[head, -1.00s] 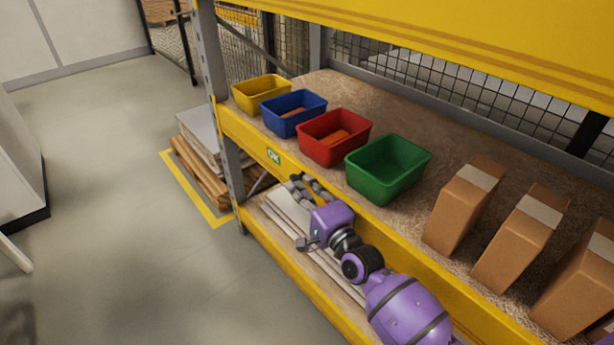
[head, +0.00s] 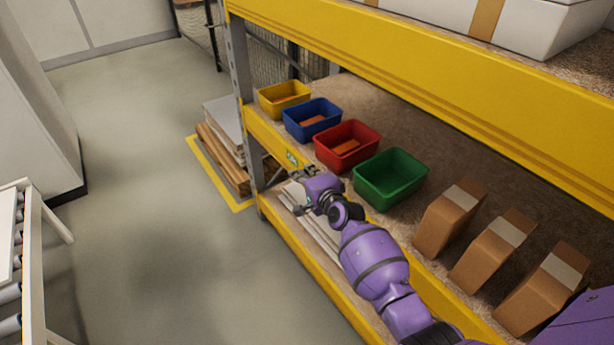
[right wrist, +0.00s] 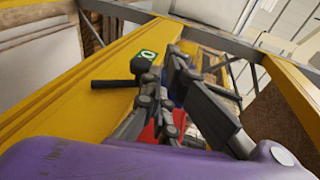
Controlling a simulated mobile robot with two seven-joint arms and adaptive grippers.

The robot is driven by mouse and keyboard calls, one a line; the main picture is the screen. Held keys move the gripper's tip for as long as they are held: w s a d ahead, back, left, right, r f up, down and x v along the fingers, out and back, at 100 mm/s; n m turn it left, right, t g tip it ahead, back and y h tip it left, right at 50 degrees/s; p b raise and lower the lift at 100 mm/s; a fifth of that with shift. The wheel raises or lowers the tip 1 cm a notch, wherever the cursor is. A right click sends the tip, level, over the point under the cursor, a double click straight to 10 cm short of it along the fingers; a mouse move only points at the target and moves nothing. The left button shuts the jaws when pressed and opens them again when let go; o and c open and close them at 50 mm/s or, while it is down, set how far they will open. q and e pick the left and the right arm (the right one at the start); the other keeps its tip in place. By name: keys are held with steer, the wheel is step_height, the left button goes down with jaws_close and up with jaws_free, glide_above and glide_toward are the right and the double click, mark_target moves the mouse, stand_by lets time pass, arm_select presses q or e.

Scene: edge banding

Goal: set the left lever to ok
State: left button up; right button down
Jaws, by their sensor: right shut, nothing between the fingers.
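The green OK label (head: 292,157) is on the yellow shelf beam below the blue and red bins. It also shows in the right wrist view (right wrist: 147,55). In that view a dark lever-like bar with a rounded end (right wrist: 112,84) lies against the beam, just below the label and left of my fingers. In the head view I cannot tell this bar from the gripper. My right gripper (head: 298,173) is shut and empty, in front of the beam just below the label. Its fingers (right wrist: 166,62) come close to the bar; I cannot tell whether they touch. My left gripper is not in view.
Yellow (head: 284,96), blue (head: 313,118), red (head: 347,145) and green (head: 391,179) bins stand on the shelf behind the beam. Brown boxes (head: 450,218) stand to their right. A shelf upright (head: 238,75) is at the left. The floor (head: 140,170) in front is clear.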

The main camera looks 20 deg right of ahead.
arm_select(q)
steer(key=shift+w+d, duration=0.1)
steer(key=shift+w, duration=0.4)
arm_select(e)
steer(key=shift+x, duration=1.1)
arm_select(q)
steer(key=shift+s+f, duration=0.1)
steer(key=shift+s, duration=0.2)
arm_select(e)
steer(key=shift+a+r, duration=0.15)
